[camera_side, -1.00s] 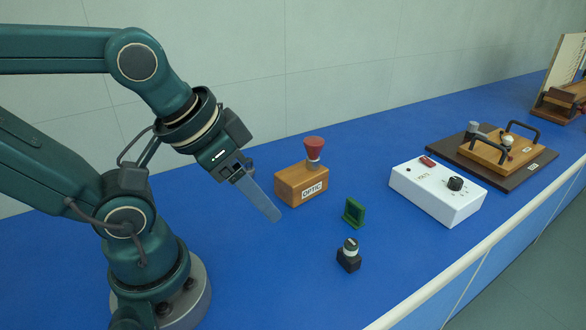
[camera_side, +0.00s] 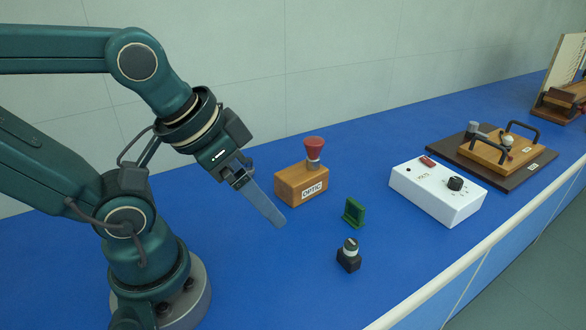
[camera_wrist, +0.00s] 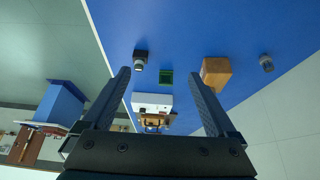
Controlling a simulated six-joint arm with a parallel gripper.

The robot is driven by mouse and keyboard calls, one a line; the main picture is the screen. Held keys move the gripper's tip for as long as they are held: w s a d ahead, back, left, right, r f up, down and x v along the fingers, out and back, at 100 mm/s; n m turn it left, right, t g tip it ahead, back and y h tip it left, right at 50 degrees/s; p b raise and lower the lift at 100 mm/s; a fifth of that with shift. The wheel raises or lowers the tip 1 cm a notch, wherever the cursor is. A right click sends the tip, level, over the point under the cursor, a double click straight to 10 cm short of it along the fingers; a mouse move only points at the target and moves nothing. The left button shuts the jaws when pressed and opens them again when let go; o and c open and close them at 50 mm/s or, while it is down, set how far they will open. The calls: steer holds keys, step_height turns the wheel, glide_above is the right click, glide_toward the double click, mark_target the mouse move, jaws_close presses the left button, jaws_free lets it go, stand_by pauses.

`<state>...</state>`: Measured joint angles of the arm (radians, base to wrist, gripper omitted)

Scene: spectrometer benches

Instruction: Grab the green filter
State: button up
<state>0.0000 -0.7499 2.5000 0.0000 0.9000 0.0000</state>
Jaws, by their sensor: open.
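The green filter (camera_side: 354,212) is a small green square piece standing upright on the blue bench. My gripper (camera_side: 272,212) is in the air to the left of the filter, fingers pointing down and to the right. In the wrist view my gripper (camera_wrist: 160,76) has its two fingers wide apart with nothing between them. The filter is clear of my gripper.
A wooden OPTIC block (camera_side: 301,184) with a red knob stands behind the filter. A small black knobbed piece (camera_side: 349,256) stands in front of it. A white box (camera_side: 438,190) with a dial and a dark board (camera_side: 524,166) lie to the right. Blue bench (camera_side: 270,270) is bare in front.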

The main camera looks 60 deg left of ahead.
steer(key=w+a+r+m+t, duration=0.1)
steer(key=w+r+t, duration=0.4)
steer(key=w, duration=0.4)
steer(key=m+t+h, duration=0.2)
steer(key=m+t, duration=0.1)
steer(key=t, duration=0.1)
glide_above(353, 205)
steer(key=w+d, duration=0.1)
steer(key=d, duration=0.1)
step_height(353, 205, down, 6)
steer(key=r, duration=0.1)
steer(key=f, duration=0.4)
steer(key=s+a+f+n+g, duration=0.1)
steer(key=f, duration=0.4)
steer(key=s+a+f+g, duration=0.1)
steer(key=f, duration=0.3)
steer(key=shift+a+f+n+h, duration=0.1)
steer(key=shift+f+n+h, duration=0.1)
steer(key=shift+n+h, duration=0.15)
steer(key=shift+x, duration=2.5)
steer(key=c, duration=1.4)
steer(key=shift+r, duration=0.1)
